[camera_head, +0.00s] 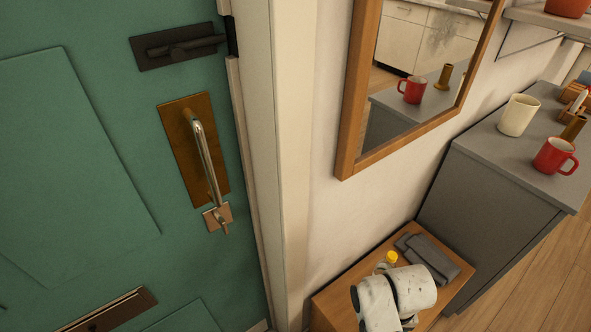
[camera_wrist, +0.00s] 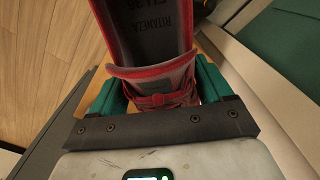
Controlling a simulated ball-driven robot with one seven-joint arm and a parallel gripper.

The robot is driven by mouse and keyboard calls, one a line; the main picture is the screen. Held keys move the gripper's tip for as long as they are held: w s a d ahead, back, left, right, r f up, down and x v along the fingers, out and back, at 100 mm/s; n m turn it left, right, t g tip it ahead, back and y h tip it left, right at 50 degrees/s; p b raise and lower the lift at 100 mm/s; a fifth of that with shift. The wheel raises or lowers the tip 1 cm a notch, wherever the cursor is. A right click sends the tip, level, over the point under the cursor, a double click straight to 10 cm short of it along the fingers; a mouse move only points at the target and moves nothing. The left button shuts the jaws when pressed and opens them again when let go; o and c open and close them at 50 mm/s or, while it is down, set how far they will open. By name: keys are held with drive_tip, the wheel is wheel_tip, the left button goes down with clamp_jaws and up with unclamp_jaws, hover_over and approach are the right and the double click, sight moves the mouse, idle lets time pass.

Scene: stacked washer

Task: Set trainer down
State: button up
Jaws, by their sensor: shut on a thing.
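A red trainer (camera_wrist: 150,75) with a dark insole and red laces is between the teal fingers of my gripper (camera_wrist: 160,92) in the wrist view. The gripper is shut on it, with a finger on each side. The insole faces the camera and bears printed lettering. The trainer's far end runs out of the top of the picture. In the head view my white arm is over a low wooden table (camera_head: 335,294), and it hides the fingers and the trainer. I cannot tell whether the trainer touches the table.
A dark grey folded item (camera_head: 428,258) and a small yellow object (camera_head: 391,258) are at the table's back. A teal door (camera_head: 90,170) stands left. A grey cabinet (camera_head: 490,210) on the right bears a red mug (camera_head: 553,156) and a cream cup (camera_head: 518,115). A framed mirror (camera_head: 415,90) hangs above.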

drive_tip(key=shift+w+a+r+n+p, duration=0.15)
drive_tip(key=shift+w+r+n, duration=0.1)
drive_tip(key=shift+w+r, duration=0.45)
drive_tip(key=shift+w+r+n+p, duration=0.15)
drive_tip(key=shift+w+r+n, duration=0.15)
drive_tip(key=shift+r, duration=0.6)
